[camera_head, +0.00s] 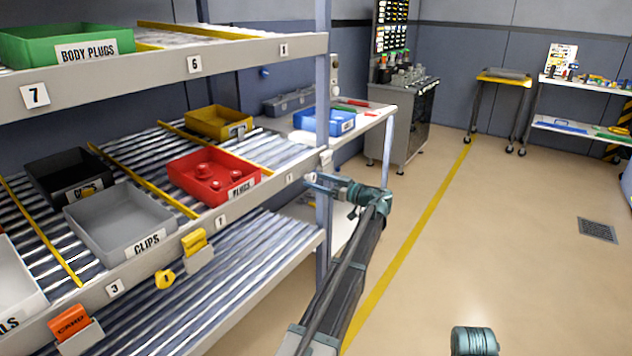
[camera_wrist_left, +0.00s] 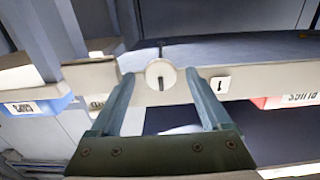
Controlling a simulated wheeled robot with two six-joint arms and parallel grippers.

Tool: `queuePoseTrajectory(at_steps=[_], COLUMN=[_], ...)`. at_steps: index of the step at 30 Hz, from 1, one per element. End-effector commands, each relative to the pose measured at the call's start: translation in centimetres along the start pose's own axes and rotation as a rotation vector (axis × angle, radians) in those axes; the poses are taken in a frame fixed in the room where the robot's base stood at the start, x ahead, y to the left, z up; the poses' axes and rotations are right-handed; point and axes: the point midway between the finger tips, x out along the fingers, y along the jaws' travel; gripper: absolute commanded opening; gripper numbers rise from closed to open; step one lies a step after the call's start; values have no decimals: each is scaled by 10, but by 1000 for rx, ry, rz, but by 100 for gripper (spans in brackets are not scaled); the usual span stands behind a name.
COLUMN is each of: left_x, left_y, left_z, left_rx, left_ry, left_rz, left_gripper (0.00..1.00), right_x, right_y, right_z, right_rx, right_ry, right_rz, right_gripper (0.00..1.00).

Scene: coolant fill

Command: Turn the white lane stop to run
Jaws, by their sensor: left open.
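The white lane stop (camera_wrist_left: 160,74) is a round white knob with a dark upright slot, on the pale shelf rail in the left wrist view. My left gripper (camera_wrist_left: 159,88) is open, with one finger on each side of the knob. Small gaps seem to show; I cannot tell whether either finger touches it. In the head view my left gripper (camera_head: 314,182) is at the right end of the middle shelf's front rail, by the post. The knob is hard to make out there. My right gripper is not in view.
A number plate (camera_wrist_left: 220,84) sits beside the knob. The red plugs bin (camera_head: 212,177), grey clips bin (camera_head: 120,222) and black bin (camera_head: 70,175) stand on the middle shelf. A yellow knob (camera_head: 165,279) is farther left on the rail. The floor (camera_head: 500,230) at right is clear.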

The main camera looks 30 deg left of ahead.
Motion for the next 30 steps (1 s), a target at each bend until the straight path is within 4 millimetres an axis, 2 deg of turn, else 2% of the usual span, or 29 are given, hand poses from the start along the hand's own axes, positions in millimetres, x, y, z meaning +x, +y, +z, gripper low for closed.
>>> queuePoseTrajectory(at_steps=[4,13,14,27,30], left_x=[9,10,10,10,9], left_y=[0,0,0,0,0], left_z=[0,0,0,0,0], left_rx=[0,0,0,0,0], left_ry=[0,0,0,0,0], left_rz=[-1,-1,-1,-1,-1], left_gripper=[81,81,77,0,0], right_x=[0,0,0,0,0], right_y=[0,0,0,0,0], right_z=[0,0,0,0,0], right_rx=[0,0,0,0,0], right_ry=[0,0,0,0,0], right_rz=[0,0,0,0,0], right_gripper=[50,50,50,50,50])
